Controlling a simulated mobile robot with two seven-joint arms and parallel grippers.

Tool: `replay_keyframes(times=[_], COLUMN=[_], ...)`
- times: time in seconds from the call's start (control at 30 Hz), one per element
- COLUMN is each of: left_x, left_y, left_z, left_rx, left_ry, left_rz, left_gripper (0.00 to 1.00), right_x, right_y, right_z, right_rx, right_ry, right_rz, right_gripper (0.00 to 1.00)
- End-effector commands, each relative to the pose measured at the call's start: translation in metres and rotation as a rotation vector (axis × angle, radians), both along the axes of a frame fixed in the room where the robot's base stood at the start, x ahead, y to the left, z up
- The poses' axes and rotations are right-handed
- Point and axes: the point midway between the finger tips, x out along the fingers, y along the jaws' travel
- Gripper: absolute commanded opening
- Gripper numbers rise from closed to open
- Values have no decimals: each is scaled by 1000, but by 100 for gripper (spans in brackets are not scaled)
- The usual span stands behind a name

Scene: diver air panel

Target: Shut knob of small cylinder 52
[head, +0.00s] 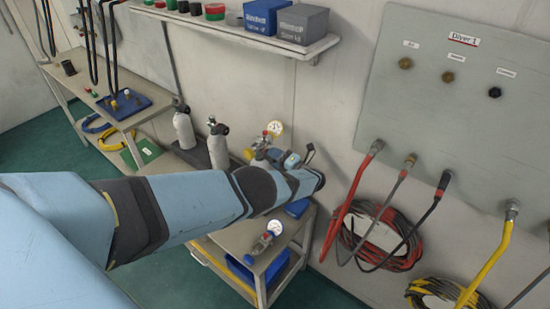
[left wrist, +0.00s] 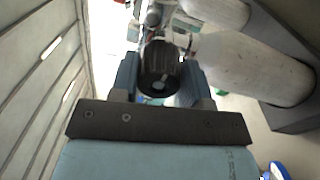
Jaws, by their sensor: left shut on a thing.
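In the left wrist view, my left gripper (left wrist: 160,80) is shut on a round black ribbed knob (left wrist: 160,65), one finger on each side. Fittings behind the knob are partly hidden. Two pale grey cylinders (left wrist: 255,68) lie to its right in that view. In the head view, my left gripper (head: 280,156) is partly hidden by my own wrist, just below a brass valve with a round gauge (head: 275,128). Two small grey cylinders with black knobs stand left of it, one farther (head: 184,130) and one nearer (head: 218,152). I cannot read a number 52. My right gripper is not in view.
A grey panel (head: 440,110) with hoses hangs on the right wall. A shelf with boxes (head: 266,16) runs above. A lower bench holds another gauge (head: 275,229) below my forearm. A side table with a blue tray (head: 124,107) stands at left.

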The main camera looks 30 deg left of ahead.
Motion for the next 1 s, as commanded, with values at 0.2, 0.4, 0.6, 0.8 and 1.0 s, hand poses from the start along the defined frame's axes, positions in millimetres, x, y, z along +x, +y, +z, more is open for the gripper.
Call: replay_keyframes(times=[0.2,0.4,0.6,0.8,1.0], left_x=[-1,0,-1,-3,-7], left_y=[0,0,-9,-47,-93], left_z=[-1,0,-1,-3,-6], left_rx=[1,0,-1,-3,-2], left_ry=[2,1,0,0,1], left_rz=[2,1,0,-2,-1], left_gripper=[68,68,68,68,68], right_x=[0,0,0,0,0], right_y=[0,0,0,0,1], right_z=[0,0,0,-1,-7], right_rx=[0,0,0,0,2], right_ry=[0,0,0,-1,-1], right_rz=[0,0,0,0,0], right_gripper=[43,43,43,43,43])
